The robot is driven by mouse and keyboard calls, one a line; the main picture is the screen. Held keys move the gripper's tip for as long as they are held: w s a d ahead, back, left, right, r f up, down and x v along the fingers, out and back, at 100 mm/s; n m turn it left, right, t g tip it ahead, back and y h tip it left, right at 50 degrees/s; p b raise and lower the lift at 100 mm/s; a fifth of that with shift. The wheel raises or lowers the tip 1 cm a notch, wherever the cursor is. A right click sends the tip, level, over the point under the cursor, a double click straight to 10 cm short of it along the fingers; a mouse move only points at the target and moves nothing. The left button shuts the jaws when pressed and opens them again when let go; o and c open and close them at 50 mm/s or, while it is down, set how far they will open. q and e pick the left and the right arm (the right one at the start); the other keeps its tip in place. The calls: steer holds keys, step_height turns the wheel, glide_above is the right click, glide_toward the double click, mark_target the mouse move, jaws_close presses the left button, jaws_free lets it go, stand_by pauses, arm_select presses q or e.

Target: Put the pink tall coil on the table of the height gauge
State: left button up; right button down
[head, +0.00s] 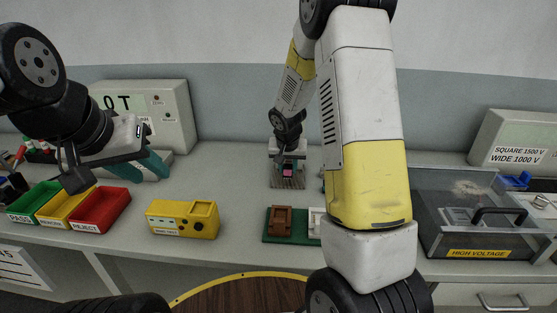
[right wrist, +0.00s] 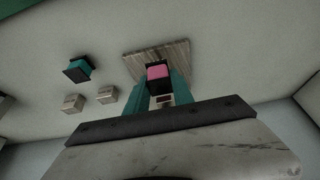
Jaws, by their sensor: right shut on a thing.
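The pink coil (right wrist: 158,72), with a dark end, is held between the teal fingers of my right gripper (right wrist: 160,92) in the right wrist view. In the head view the coil (head: 288,172) shows as a small pink patch at my right gripper (head: 288,164). A grey ribbed plate (head: 287,184), which looks like the table of the height gauge, lies under and around the coil; in the right wrist view the plate (right wrist: 172,52) is just beyond it. I cannot tell whether they touch. My left gripper (head: 146,166) is open and empty at the left, with teal fingers apart.
A teal and black part (right wrist: 77,70) and two beige blocks (right wrist: 73,103) stand left of the plate. Green, yellow and red bins (head: 100,210), a yellow device (head: 183,219) and a green fixture board (head: 292,225) line the front. A high-voltage enclosure (head: 465,225) stands right.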

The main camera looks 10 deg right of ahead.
mark_target(288, 163)
steer(key=shift+f, duration=0.85)
steer(key=shift+w+f, duration=0.15)
steer(key=shift+f, duration=0.05)
steer(key=w, duration=0.1)
steer(key=w+d, duration=0.1)
steer(key=w, duration=0.1)
steer(key=shift+w+d+f, duration=0.1)
steer(key=shift+w+f, duration=0.1)
steer(key=shift+w, duration=0.1)
steer(key=shift+f, duration=0.3)
steer(key=shift+f, duration=0.1)
steer(key=c, duration=1.1)
jaws_free()
